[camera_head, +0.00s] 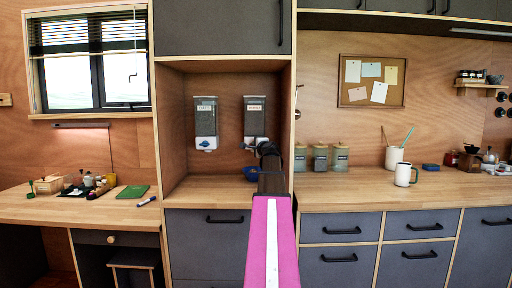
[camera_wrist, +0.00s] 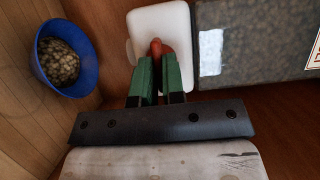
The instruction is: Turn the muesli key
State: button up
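The right dispenser (camera_head: 255,115) hangs on the alcove's back wall, with a dark clear container above a white base; its label is too small to read. In the wrist view its white base (camera_wrist: 150,22) and grain-filled container (camera_wrist: 265,45) appear sideways. A reddish-brown key (camera_wrist: 156,46) sticks out of the base. My gripper (camera_wrist: 159,60) has its green fingertips close together around the key, with only a narrow gap. In the head view my gripper (camera_head: 262,148) covers the key. A blue bowl (camera_head: 251,173) stands below on the counter; brown grains lie in it in the wrist view (camera_wrist: 88,62).
A second dispenser (camera_head: 205,122) with a blue key hangs to the left. Jars (camera_head: 320,158) and a white mug (camera_head: 404,175) stand on the counter to the right, past the alcove's side panel (camera_head: 293,120). The alcove counter left of the bowl is clear.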

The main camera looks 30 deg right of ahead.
jog(key=o, duration=0.4)
jog(key=shift+w, duration=0.15)
jog(key=shift+c, duration=0.2)
jog(key=s+a, duration=0.1)
jog(key=s, duration=0.9)
jog(key=shift+s+a, duration=0.35)
jog(key=shift+s, duration=0.05)
